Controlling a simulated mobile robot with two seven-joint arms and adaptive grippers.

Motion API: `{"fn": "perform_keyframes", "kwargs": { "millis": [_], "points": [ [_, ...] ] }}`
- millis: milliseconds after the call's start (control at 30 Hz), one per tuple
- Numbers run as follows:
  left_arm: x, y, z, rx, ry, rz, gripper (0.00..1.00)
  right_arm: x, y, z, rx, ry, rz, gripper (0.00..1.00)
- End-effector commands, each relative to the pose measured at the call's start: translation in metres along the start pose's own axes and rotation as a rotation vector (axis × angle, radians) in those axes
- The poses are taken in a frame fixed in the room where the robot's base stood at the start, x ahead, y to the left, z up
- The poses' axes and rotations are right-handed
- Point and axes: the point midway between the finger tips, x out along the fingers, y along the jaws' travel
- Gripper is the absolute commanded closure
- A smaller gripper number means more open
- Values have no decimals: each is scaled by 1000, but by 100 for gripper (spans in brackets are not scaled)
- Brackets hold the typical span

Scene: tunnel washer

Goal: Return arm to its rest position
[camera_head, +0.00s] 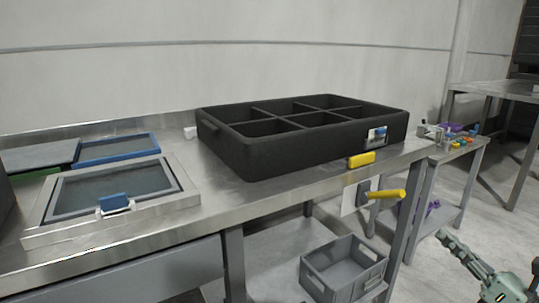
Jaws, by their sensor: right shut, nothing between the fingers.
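My right gripper (446,238) shows at the lower right of the head view, with its arm coming in from the bottom right corner. Its fingers are shut and nothing is held between them. It is over the open floor, to the right of the grey crate and clear of the bench in the picture. My left gripper is not in view.
A black divided tray (300,150) sits on the steel bench (245,199). A framed panel (110,197) lies at left. A yellow handle (386,194) is at the bench's right end. A grey crate (343,273) is below. A side table (444,160) holds small items.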

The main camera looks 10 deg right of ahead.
Motion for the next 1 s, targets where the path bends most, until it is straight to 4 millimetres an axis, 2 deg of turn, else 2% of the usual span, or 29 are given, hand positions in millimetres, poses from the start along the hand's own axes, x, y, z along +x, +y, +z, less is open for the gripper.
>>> {"fn": "perform_keyframes", "kwargs": {
  "millis": [67, 167, 267, 300, 367, 433, 500, 600, 700, 800, 900, 1000],
  "points": [
    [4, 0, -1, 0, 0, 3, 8, -1, -17, -14, 210, -32, -125, 100],
    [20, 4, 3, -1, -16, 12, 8, -11, -47, -52, 596, -98, -355, 100],
    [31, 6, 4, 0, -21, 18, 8, -34, -66, -112, 1011, -183, -621, 100],
    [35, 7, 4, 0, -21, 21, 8, -47, -68, -140, 1167, -221, -734, 100],
    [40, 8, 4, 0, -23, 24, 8, -68, -64, -181, 1375, -279, -899, 100],
    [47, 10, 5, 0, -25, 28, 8, -93, -49, -226, 1578, -346, -1088, 100],
    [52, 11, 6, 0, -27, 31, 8, -117, -28, -266, 1735, -413, -1272, 100],
    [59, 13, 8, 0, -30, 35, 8, -148, 8, -310, 1885, -503, -1508, 100],
    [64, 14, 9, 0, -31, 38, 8, -172, 39, -336, 1962, -575, -1692, 100],
    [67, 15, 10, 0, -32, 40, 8, -186, 60, -350, 1992, -622, -1808, 100],
    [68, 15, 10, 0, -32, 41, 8, -193, 69, -356, 2001, -646, -1858, 100],
    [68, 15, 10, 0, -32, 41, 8, -193, 69, -356, 2001, -646, -1858, 100]
  ]
}}
